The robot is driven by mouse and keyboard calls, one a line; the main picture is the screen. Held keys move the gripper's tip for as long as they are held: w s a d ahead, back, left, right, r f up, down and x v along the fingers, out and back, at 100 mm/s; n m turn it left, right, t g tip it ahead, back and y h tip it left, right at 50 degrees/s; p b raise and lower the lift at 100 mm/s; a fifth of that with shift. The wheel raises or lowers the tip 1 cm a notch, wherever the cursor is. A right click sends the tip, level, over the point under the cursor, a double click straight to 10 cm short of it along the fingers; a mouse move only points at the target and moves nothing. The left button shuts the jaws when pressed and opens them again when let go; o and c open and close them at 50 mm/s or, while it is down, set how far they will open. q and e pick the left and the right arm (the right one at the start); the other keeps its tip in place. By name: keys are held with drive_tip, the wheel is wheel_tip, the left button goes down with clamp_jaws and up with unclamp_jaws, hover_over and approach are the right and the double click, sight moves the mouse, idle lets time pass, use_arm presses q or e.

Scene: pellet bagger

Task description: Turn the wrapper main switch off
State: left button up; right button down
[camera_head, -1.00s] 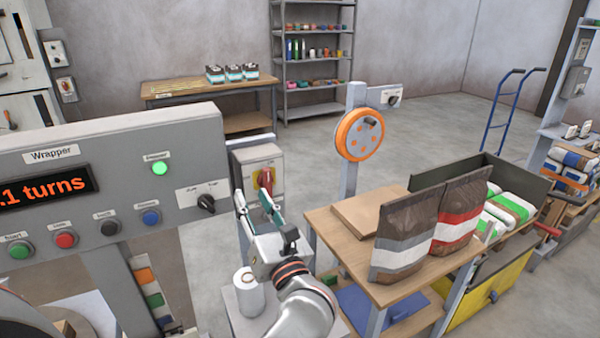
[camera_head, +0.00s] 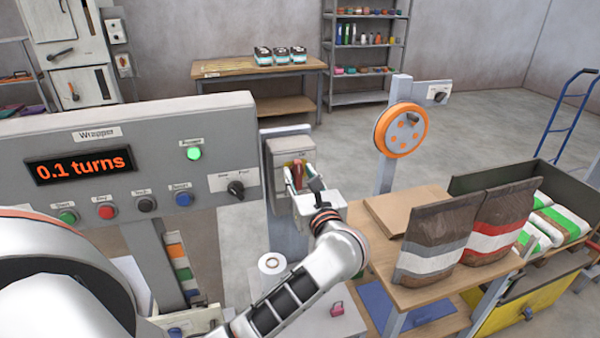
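The wrapper main switch (camera_head: 299,170) is a red handle on a grey box (camera_head: 277,160), just right of the wrapper panel (camera_head: 100,170). The handle looks about upright. The fingers hide part of the handle and box front. The panel display reads 0.1 turns and its green lamp (camera_head: 194,154) is lit. My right gripper is not in view.
A black selector knob (camera_head: 235,188) and several buttons sit on the panel left of the gripper. A white roll (camera_head: 272,263) stands below.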

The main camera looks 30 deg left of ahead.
use_arm(q)
drive_tip(key=shift+w+a, duration=0.15)
clamp_jaws()
